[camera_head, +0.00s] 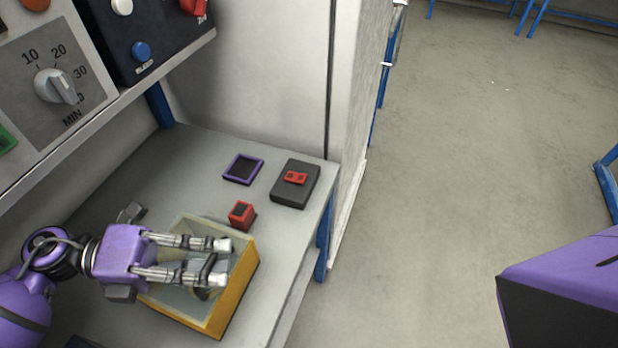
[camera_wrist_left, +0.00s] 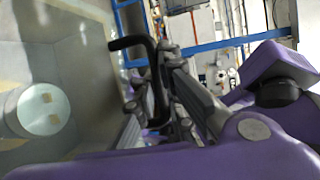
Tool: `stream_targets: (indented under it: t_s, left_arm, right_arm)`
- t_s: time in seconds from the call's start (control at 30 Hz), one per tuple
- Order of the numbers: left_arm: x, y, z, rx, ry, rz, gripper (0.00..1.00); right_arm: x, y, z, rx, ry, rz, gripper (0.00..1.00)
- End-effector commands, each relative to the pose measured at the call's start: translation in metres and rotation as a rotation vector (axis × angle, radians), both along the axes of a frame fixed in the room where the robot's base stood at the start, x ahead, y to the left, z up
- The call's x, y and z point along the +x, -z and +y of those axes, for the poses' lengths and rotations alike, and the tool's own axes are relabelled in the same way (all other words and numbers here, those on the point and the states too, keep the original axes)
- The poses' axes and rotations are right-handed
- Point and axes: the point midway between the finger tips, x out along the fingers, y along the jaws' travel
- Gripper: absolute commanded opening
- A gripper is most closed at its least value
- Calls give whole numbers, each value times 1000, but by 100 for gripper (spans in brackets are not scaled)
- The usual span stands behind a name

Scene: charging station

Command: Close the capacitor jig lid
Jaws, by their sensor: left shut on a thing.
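The capacitor jig is a yellow-framed box (camera_head: 233,290) on the grey bench, with a clear pane for a lid (camera_head: 184,226). The lid looks low over the frame, but I cannot tell whether it is fully down. My left gripper (camera_head: 222,262) is over the box, with its fingers shut on the black lid handle (camera_head: 207,271). In the left wrist view the handle (camera_wrist_left: 150,62) rises between the fingers (camera_wrist_left: 160,95). A pale round capacitor (camera_wrist_left: 42,110) shows at the left there. My right gripper is out of view.
A small red block (camera_head: 242,215), a purple-rimmed dark square (camera_head: 243,169) and a dark pad (camera_head: 290,195) with a red piece (camera_head: 296,178) lie behind the box. A timer panel (camera_head: 50,85) overhangs at the left. Open floor is at the right.

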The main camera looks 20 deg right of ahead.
Motion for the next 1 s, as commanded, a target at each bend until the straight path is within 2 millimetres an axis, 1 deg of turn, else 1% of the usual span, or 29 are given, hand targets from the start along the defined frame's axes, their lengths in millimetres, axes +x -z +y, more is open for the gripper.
stream_targets:
  t_s: [0.03, 0.1, 0.6, 0.63, 0.77, 0.97, 1.0]
  left_arm:
    - [2, 6, 2, 10, -10, 3, 0]
    - [2, 8, 2, 10, -11, 3, 0]
    - [3, 10, 2, 11, -14, 2, 0]
    - [3, 10, 2, 12, -14, 2, 10]
    - [2, 9, 1, 9, -12, 2, 27]
    - [1, 7, 0, 5, -7, 1, 27]
    - [1, 7, 0, 5, -7, 1, 27]
  right_arm:
    - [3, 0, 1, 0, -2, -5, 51]
    - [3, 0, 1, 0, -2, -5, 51]
    - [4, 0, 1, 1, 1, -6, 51]
    - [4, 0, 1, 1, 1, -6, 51]
    - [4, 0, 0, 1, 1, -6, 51]
    - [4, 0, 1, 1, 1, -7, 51]
    - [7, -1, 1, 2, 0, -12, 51]
